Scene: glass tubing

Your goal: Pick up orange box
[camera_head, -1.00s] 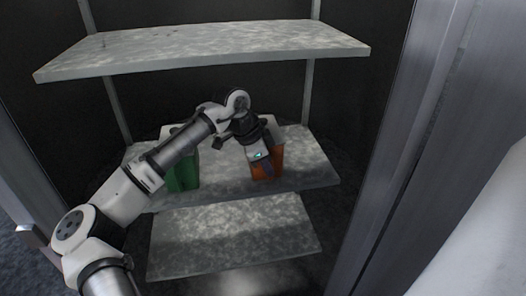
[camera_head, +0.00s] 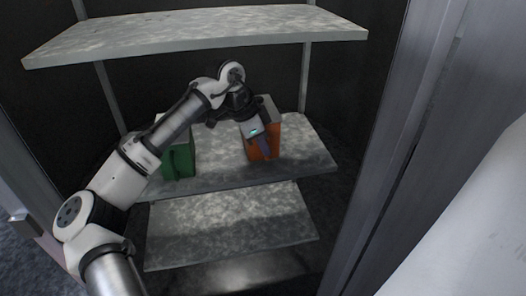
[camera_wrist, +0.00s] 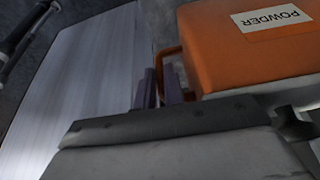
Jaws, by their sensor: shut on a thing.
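The orange box (camera_head: 270,143) is on the right part of the middle shelf in the head view. In the wrist view the orange box (camera_wrist: 245,62) fills the upper right, with a white label reading POWDER and a handle loop on its left side. My gripper (camera_head: 262,148) is in front of the box in the head view. In the wrist view the fingers of my gripper (camera_wrist: 160,88) are at the handle and shut on it. Whether the box's base touches the shelf is hard to tell.
A green container (camera_head: 181,160) stands on the left of the same middle shelf (camera_head: 215,165). An upper shelf (camera_head: 200,38) is above my arm, and a lower shelf (camera_head: 230,228) is below. A metal cabinet side (camera_head: 385,150) stands at the right.

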